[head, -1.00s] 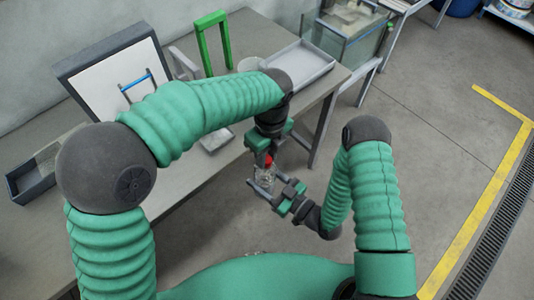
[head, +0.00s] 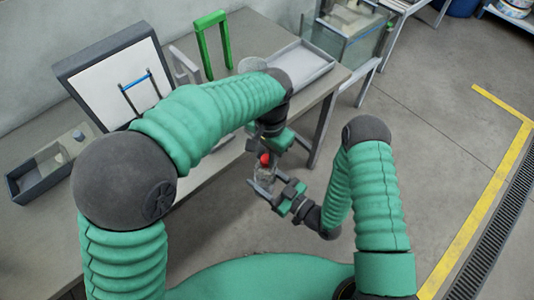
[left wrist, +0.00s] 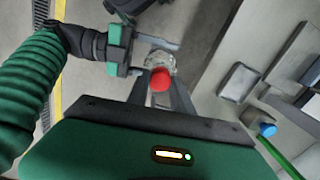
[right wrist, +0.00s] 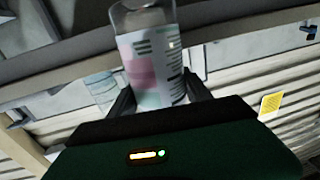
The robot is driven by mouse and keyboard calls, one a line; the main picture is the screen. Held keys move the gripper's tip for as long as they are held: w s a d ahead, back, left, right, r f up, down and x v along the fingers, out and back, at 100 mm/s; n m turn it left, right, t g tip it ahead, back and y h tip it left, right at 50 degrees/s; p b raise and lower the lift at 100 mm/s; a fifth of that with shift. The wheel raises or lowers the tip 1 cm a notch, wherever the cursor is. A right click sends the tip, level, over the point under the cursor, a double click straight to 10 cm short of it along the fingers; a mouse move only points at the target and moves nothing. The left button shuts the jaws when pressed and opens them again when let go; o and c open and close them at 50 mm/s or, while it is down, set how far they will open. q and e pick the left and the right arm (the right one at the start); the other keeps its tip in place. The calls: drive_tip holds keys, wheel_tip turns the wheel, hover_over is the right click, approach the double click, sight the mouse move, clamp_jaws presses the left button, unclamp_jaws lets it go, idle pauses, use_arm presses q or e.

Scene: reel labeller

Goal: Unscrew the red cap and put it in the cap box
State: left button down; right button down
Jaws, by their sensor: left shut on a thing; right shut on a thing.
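The red cap (head: 265,159) is between the fingers of my left gripper (head: 266,157), which is shut on it. The clear bottle (head: 264,174) is upright just below the cap. My right gripper (head: 264,186) is shut on the bottle's body. In the left wrist view the cap (left wrist: 162,79) is between the fingertips, with the clear bottle (left wrist: 160,58) right beyond it. I cannot tell whether the cap still touches the neck. The right wrist view shows the labelled bottle (right wrist: 150,62) in the fingers; its top is cut off. A dark open box (head: 40,188), possibly the cap box, stands at the table's left end.
The grey table (head: 215,183) carries a framed white panel (head: 105,95), a green arch (head: 203,45) and a shallow grey tray (head: 306,62). A glass tank (head: 352,38) stands beyond its right end. The bottle is held off the table's front edge, over open floor.

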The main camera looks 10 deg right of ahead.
use_arm(q)
drive_tip(key=shift+d+r, duration=0.1)
drive_tip(key=shift+d, duration=0.1)
drive_tip(key=c, duration=1.1)
unclamp_jaws()
drive_tip(key=shift+a, duration=0.1)
wheel_tip(320, 180, up, 4)
drive_tip(key=shift+r, duration=0.15)
drive_tip(key=shift+c, duration=0.3)
wheel_tip(320, 180, up, 4)
drive_tip(key=shift+f+m, duration=0.25)
drive_tip(key=shift+m, duration=0.55)
drive_tip(key=shift+c, duration=0.2)
wheel_tip(320, 180, down, 8)
drive_tip(key=shift+a, duration=0.1)
drive_tip(key=shift+c, duration=0.3)
